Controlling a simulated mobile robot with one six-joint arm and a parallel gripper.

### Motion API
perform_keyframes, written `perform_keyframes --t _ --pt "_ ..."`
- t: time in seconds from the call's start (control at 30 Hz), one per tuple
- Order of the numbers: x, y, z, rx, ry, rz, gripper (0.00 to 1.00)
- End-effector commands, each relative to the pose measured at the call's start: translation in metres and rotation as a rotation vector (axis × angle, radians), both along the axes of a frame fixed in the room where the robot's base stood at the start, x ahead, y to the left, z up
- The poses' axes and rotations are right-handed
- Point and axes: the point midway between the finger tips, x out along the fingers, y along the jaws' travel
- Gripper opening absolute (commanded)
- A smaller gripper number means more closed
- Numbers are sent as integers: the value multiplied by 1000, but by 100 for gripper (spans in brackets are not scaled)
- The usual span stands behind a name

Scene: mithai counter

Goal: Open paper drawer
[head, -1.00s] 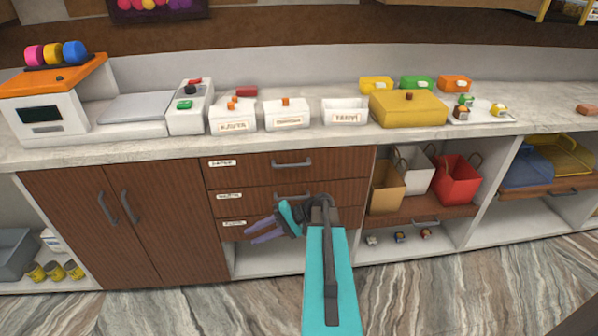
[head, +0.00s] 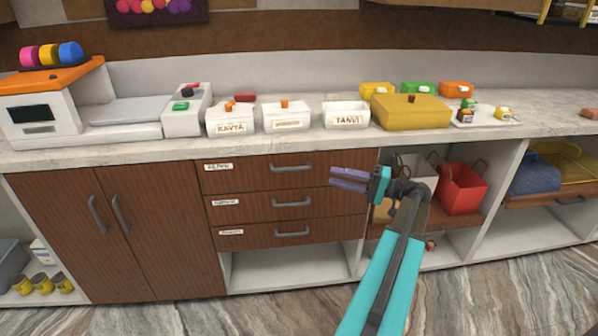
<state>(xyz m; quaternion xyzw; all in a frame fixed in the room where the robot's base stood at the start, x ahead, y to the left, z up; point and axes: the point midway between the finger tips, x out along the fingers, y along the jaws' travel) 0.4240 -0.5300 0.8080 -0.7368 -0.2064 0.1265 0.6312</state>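Three brown drawers are stacked in the counter front, all closed: the top drawer (head: 250,178), the middle drawer (head: 255,206) and the bottom drawer (head: 255,238). Each has a grey bar handle and a small white label at its left; the label text is too small to read, so I cannot tell which is the paper drawer. My gripper (head: 336,178) has purple fingers pointing left, with a narrow gap between them. It appears open and empty. It is in front of the right end of the drawers, right of their handles, and hides part of the right edge.
An open shelf with bags, including a red bag (head: 462,190), is right of the drawers. Closed cupboard doors (head: 110,230) stand left. The countertop (head: 300,140) above holds labelled white boxes and a yellow box (head: 410,111). The floor in front is clear.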

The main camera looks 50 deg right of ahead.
Motion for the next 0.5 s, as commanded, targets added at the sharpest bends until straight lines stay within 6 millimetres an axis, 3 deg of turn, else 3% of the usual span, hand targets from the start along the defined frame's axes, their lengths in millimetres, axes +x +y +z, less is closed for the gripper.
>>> perform_keyframes --t 0.5 --pt "8 4 0 0 1 1 30"
